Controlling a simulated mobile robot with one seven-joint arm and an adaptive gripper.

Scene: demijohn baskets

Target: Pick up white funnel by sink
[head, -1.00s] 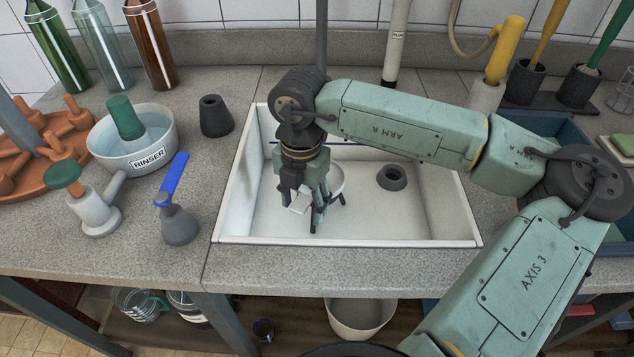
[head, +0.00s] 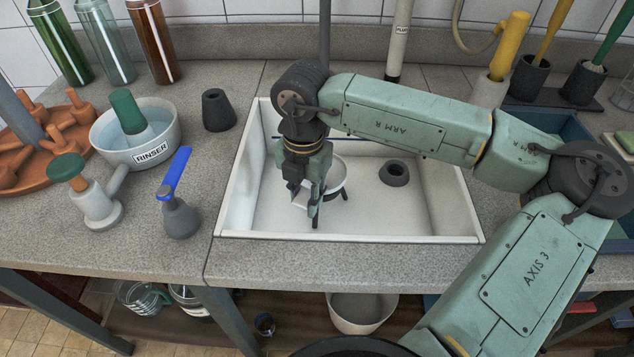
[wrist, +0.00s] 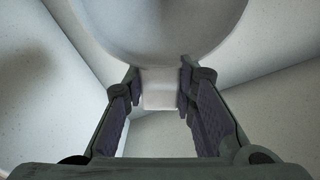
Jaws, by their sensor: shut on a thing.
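The white funnel (head: 337,173) is in the white sink (head: 270,238), partly hidden behind my gripper in the head view. My gripper (head: 316,204) points down into the left half of the sink. In the wrist view the funnel's round bowl (wrist: 160,28) fills the top of the picture. A pale, narrow part of the funnel (wrist: 160,92) sits between the two fingers of my gripper (wrist: 160,80), which are shut on it. I cannot tell whether the funnel touches the sink floor.
A dark rubber ring (head: 393,173) lies on the sink floor to the right. The rinser bowl (head: 165,145), a grey bulb with a blue lever (head: 180,220) and a dark stopper (head: 218,110) stand left of the sink. The sink walls surround my gripper.

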